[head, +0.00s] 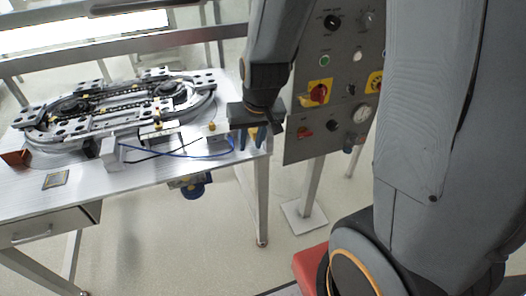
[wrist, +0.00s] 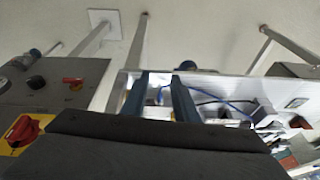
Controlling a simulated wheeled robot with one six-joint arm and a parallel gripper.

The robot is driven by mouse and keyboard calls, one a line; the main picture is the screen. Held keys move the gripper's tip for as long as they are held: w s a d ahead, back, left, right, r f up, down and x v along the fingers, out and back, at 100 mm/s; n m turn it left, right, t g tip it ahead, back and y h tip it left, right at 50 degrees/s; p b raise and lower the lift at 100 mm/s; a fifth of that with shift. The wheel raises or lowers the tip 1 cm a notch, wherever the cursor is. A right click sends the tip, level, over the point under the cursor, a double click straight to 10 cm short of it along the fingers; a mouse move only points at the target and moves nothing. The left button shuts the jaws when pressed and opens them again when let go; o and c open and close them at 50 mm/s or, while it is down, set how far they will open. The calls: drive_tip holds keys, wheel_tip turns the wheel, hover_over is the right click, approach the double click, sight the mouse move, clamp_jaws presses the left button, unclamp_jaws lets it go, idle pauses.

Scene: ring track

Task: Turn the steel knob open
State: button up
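A grey control panel (head: 300,148) stands right of the table. A grey, steel-looking knob (head: 368,18) sits near its top right, beside a black knob (head: 332,22). I cannot be sure that it is the steel knob of the task, and its turned position is too small to read. My gripper (head: 252,140) points down by the table's right end, left of the panel and well below that knob. Its two blue fingers are apart in the wrist view (wrist: 159,98), with nothing visibly held. The wrist view shows only part of the panel (wrist: 70,95), at left.
The panel also bears a red switch on yellow (head: 318,93), a red handle (head: 305,133), a gauge (head: 362,114) and buttons. A ring track (head: 140,105) covers much of the table (head: 120,178). My arm hides part of the panel's right side.

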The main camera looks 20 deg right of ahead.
drive_tip(key=shift+g, duration=0.7)
drive_tip(key=shift+s+d+r+b, duration=0.15)
drive_tip(key=shift+s+d, duration=0.15)
drive_tip(key=shift+s, duration=0.6)
drive_tip(key=shift+s+d+r+b, duration=0.1)
drive_tip(key=shift+s+d, duration=0.15)
drive_tip(key=shift+s, duration=0.6)
drive_tip(key=shift+s+d+r+b, duration=0.15)
drive_tip(key=shift+s+d, duration=0.15)
drive_tip(key=shift+s, duration=0.6)
